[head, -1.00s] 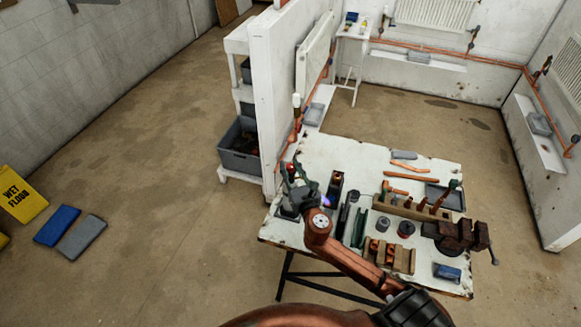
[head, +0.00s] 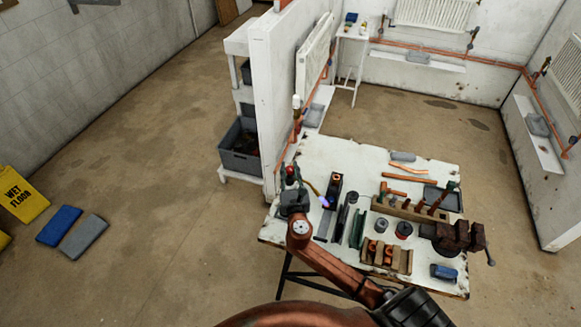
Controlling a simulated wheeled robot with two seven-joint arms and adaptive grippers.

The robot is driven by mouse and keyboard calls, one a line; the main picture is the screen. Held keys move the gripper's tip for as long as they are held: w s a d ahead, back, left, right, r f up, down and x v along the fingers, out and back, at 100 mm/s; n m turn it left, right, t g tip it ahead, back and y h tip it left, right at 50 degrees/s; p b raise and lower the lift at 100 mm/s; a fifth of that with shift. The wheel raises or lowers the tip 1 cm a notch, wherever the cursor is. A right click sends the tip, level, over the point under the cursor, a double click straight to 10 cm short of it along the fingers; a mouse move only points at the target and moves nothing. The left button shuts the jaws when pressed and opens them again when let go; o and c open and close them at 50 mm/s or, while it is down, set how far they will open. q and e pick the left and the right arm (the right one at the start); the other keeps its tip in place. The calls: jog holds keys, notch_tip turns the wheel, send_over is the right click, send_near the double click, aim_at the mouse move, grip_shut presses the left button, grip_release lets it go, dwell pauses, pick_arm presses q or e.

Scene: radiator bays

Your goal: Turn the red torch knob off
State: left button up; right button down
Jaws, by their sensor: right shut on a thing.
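The torch stands at the left edge of the white workbench (head: 330,150). Its red knob (head: 290,171) shows just beyond the end of my right gripper (head: 291,183). The gripper comes from the front, is shut at the knob, and hides most of the torch body. The torch's thin nozzle (head: 313,190) points right and down, with a small blue-violet flame (head: 324,201) at its tip. The exact finger contact is too small to see. My left gripper is not in view.
Right of the torch lie a dark holder (head: 331,192), a green angled piece (head: 358,228), tins (head: 403,229), a wooden rack (head: 388,256) and a brown vise (head: 459,236). A white partition (head: 272,100) stands close behind left.

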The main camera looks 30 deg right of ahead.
jog(key=shift+a+r+m+g+h+p, duration=0.15)
jog(key=shift+m+g+h+p, duration=0.35)
jog(key=shift+m+g+h, duration=0.5)
jog(key=m+g+h, duration=0.2)
jog(key=h, duration=0.1)
jog(key=shift+m+h+p, duration=0.3)
jog(key=shift+h+p, duration=0.1)
jog(key=m+g+h, duration=0.2)
jog(key=g, duration=0.1)
jog(key=shift+w, duration=0.1)
jog(key=shift+f+m+g+h+b, duration=0.15)
jog(key=shift+m+g+h, duration=0.3)
jog(key=shift+m+g, duration=0.45)
jog(key=shift+f+m+g+h+b, duration=0.1)
jog(key=shift+m+g+h+b, duration=0.15)
jog(key=shift+m+g+h, duration=0.65)
jog(key=shift+n+g+y, duration=0.3)
jog(key=shift+y, duration=0.15)
jog(key=shift+d, duration=0.2)
jog(key=c, duration=1.6)
grip_release()
jog(key=shift+a, duration=0.15)
